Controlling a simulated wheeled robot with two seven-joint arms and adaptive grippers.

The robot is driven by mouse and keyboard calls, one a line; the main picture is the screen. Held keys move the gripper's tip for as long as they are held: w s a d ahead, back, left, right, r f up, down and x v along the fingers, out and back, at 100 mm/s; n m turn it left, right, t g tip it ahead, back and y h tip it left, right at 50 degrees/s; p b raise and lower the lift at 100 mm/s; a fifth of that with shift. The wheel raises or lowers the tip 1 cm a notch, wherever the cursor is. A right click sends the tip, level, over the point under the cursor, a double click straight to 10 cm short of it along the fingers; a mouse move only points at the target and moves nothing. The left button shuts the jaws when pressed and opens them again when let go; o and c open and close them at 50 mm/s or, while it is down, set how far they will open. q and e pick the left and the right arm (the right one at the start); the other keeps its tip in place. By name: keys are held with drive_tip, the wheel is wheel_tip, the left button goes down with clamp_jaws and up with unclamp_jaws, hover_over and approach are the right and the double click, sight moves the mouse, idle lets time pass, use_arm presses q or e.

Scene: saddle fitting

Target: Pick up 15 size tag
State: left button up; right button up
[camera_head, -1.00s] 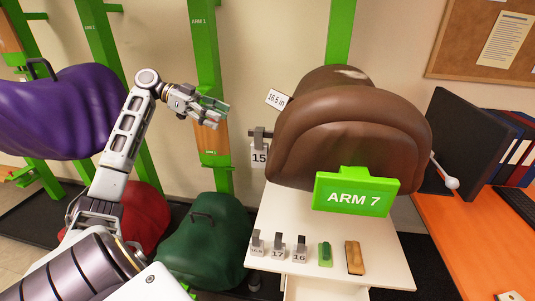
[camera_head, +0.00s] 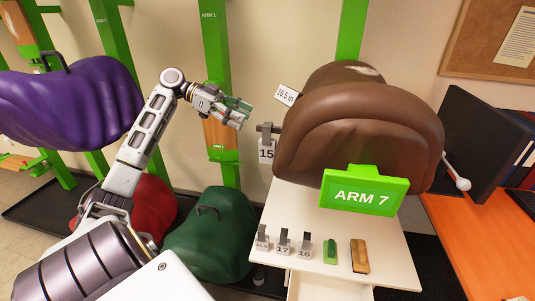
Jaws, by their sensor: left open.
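The 15 size tag (camera_head: 266,151) hangs from a dark grey clip at the left side of the brown saddle (camera_head: 362,135). Its white face with "15" shows below the clip. My left gripper (camera_head: 246,111) is open and empty, in front of a green post, above and to the left of the tag and apart from it. A "16.5 in" label (camera_head: 287,95) sticks out at the saddle's upper left. My right gripper is out of view.
A white stand (camera_head: 385,245) below the saddle holds tags marked 16.5, 17 and 16 (camera_head: 304,250), a green block (camera_head: 330,251) and a brown brush (camera_head: 359,256). The green "ARM 7" sign (camera_head: 364,192) is in front. Green (camera_head: 212,240) and purple (camera_head: 75,105) saddles are at left.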

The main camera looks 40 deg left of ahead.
sight(268, 125)
use_arm(q)
drive_tip(key=x, duration=0.3)
drive_tip(key=shift+d, duration=0.1)
drive_tip(key=shift+w+d+f, duration=0.2)
drive_tip(key=shift+d, duration=0.15)
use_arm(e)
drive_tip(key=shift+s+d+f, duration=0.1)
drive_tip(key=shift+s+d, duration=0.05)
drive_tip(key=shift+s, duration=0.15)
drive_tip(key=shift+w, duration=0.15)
use_arm(q)
drive_tip(key=shift+x, duration=1.05)
drive_tip(key=shift+p+x, duration=0.3)
drive_tip(key=shift+x, duration=0.9)
drive_tip(key=shift+w+d, duration=0.2)
drive_tip(key=shift+d, duration=0.05)
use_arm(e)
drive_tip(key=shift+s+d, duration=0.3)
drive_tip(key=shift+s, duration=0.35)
